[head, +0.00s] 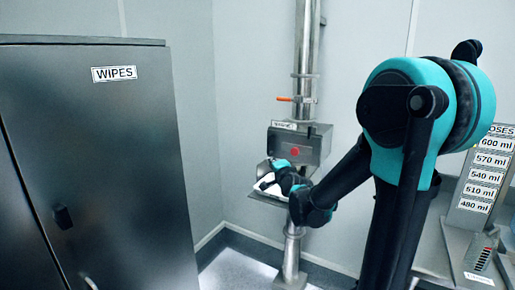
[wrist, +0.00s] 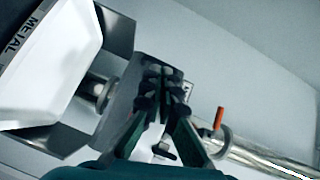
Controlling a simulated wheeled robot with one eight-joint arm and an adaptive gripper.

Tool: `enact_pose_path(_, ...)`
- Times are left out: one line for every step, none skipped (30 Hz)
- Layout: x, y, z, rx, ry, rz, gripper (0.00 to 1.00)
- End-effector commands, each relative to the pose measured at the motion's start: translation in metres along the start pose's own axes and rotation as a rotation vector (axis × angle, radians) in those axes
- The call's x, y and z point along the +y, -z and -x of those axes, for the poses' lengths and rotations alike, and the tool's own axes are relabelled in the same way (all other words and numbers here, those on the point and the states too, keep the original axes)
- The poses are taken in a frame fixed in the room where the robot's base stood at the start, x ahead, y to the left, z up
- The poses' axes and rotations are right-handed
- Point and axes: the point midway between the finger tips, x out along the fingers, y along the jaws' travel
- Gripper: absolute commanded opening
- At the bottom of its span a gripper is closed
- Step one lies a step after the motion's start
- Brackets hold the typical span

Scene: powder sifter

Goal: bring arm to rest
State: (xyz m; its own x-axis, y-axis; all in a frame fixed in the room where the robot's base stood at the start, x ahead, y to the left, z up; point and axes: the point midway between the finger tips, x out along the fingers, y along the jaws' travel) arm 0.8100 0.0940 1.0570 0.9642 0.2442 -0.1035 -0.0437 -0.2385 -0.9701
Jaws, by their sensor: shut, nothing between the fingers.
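My arm reaches out to the steel sifter column at the back wall. My gripper (wrist: 162,75) is shut with nothing between its fingers. In the head view, my gripper (head: 267,183) is small and partly hidden by my wrist, close to a white bin below the grey sifter box (head: 311,147). In the wrist view, the white bin (wrist: 45,65), marked METAL, is left of the fingers and apart from them in the picture. The fingers overlap the grey box (wrist: 140,75) behind them; whether they touch it cannot be told.
A dark steel cabinet (head: 95,170) labelled WIPES fills the left. The vertical pipe (head: 306,50) carries an orange-handled valve (head: 292,99), also in the wrist view (wrist: 219,117). A doses board (head: 485,175) stands at the right. Floor shows between cabinet and column.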

Motion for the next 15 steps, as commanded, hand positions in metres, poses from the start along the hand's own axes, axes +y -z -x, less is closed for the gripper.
enact_pose_path(0.024, -0.001, 0.022, -0.036, -0.086, 0.115, 0.00)
enact_pose_path(0.039, -0.002, 0.035, -0.063, -0.140, 0.187, 0.00)
enact_pose_path(0.060, -0.004, 0.053, -0.103, -0.210, 0.283, 0.00)
enact_pose_path(0.075, -0.005, 0.067, -0.133, -0.262, 0.350, 0.00)
enact_pose_path(0.090, -0.006, 0.081, -0.166, -0.310, 0.414, 0.00)
enact_pose_path(0.110, -0.006, 0.101, -0.210, -0.374, 0.494, 0.00)
enact_pose_path(0.124, -0.007, 0.116, -0.245, -0.419, 0.551, 0.00)
enact_pose_path(0.138, -0.007, 0.132, -0.280, -0.463, 0.605, 0.00)
enact_pose_path(0.157, -0.007, 0.153, -0.329, -0.521, 0.672, 0.00)
enact_pose_path(0.170, -0.007, 0.169, -0.367, -0.562, 0.719, 0.00)
enact_pose_path(0.182, -0.007, 0.185, -0.405, -0.603, 0.764, 0.00)
enact_pose_path(0.198, -0.007, 0.205, -0.456, -0.652, 0.816, 0.00)
enact_pose_path(0.208, -0.007, 0.220, -0.493, -0.686, 0.853, 0.00)
enact_pose_path(0.218, -0.007, 0.234, -0.529, -0.717, 0.885, 0.00)
enact_pose_path(0.229, -0.007, 0.252, -0.575, -0.755, 0.921, 0.00)
